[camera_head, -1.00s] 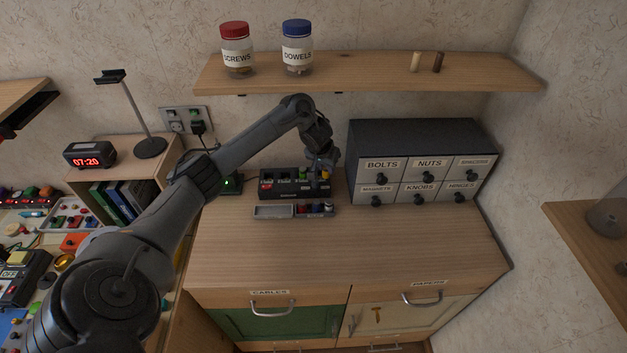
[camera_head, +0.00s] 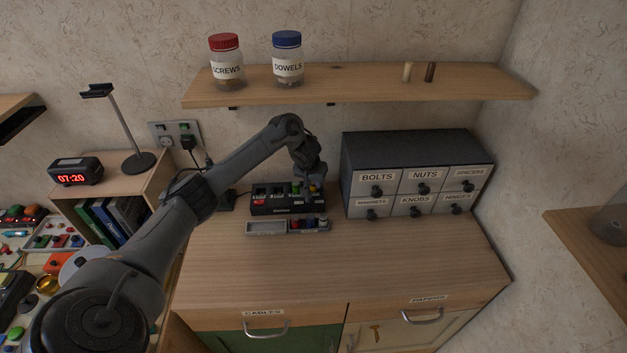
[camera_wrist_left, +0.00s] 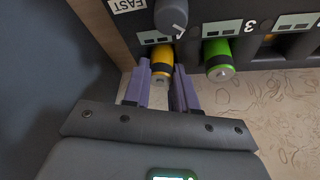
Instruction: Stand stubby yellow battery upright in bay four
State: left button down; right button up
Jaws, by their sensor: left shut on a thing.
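The stubby yellow battery (camera_wrist_left: 162,62) is between the purple fingers of my left gripper (camera_wrist_left: 161,92) in the left wrist view. The gripper is shut on it. The battery is lined up with the bay marked 4 of the black charger (camera_wrist_left: 188,15), its far end at or in the bay; I cannot tell how deep. A green battery (camera_wrist_left: 217,58) stands in bay three beside it. In the head view my left gripper (camera_head: 313,187) is over the right end of the charger (camera_head: 283,210), largely hiding the yellow battery. My right gripper is not in view.
A drawer cabinet (camera_head: 417,150) stands close to the right. A shelf with two jars (camera_head: 288,62) hangs above. The front of the wooden top is clear.

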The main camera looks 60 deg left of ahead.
aim_at(313, 182)
pick_arm(q)
jog(key=shift+s+f, duration=0.25)
jog(key=shift+f, duration=0.6)
jog(key=c, duration=0.9)
grip_release()
jog(key=shift+f, duration=0.1)
jog(key=shift+w+r+b, duration=0.15)
jog(key=shift+r+b, duration=0.2)
jog(key=shift+r, duration=0.05)
jog(key=p+v, duration=0.1)
jog(key=v, duration=0.3)
jog(key=shift+d+p, duration=0.1)
jog(key=shift+p, duration=0.25)
jog(key=s+d, duration=0.2)
jog(key=s+d+p, duration=0.1)
jog(key=s+d, duration=0.1)
jog(key=s, duration=0.1)
jog(key=s+d+p, duration=0.1)
jog(key=s+d, duration=0.1)
jog(key=s, duration=0.1)
jog(key=shift+d+r, duration=0.2)
jog(key=shift+s+d, duration=0.4)
jog(key=shift+d, duration=0.05)
jog(key=shift+r, duration=0.1)
